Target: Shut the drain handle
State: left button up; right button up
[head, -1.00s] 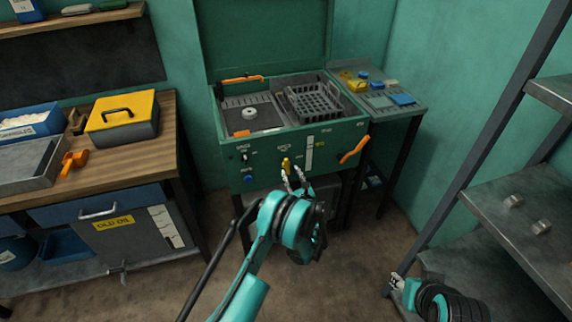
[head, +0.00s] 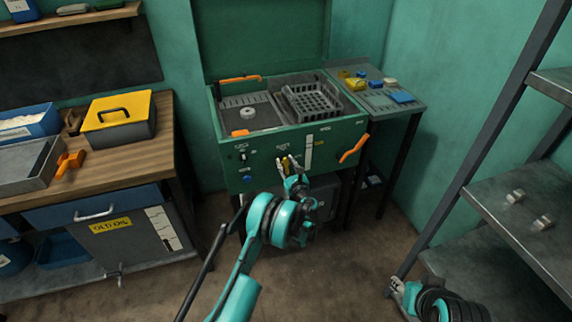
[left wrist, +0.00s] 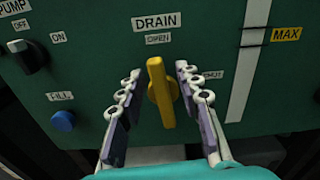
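The yellow drain handle (left wrist: 160,92) stands upright on the green front panel, under the DRAIN and OPEN labels; a partly hidden label lies to its right. It also shows small in the head view (head: 285,163). My left gripper (left wrist: 158,82) is open, with one finger on each side of the handle and a visible gap on both sides. In the head view it reaches the panel of the green machine (head: 270,152). My right gripper (head: 396,285) is at the lower right, away from the machine, too small to tell open or shut.
Left of the handle are a black pump knob (left wrist: 28,56) and a blue fill button (left wrist: 62,120). An orange handle (head: 353,149) sticks out at the machine's right. A workbench (head: 165,125) stands left, a metal shelf rack (head: 500,190) right. Bare floor lies between.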

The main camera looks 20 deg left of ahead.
pick_arm(q)
jog(key=c, duration=0.7)
jog(key=shift+o, duration=0.2)
jog(key=shift+n, duration=0.3)
jog(key=n, duration=0.6)
jog(key=shift+s+a+f, duration=0.2)
jog(key=shift+s+a, duration=0.05)
jog(key=shift+a, duration=0.15)
jog(key=shift+s+a+f+n, duration=0.1)
jog(key=shift+f+n, duration=0.15)
jog(key=shift+n, duration=1.45)
jog(key=shift+s+a+f+n, duration=0.1)
jog(key=shift+f+n, duration=0.1)
jog(key=shift+n, duration=1.5)
jog(key=shift+a+f+n, duration=0.1)
jog(key=shift+f+n, duration=0.15)
jog(key=shift+n, duration=1.45)
jog(key=o, duration=0.8)
jog(key=shift+c, duration=0.2)
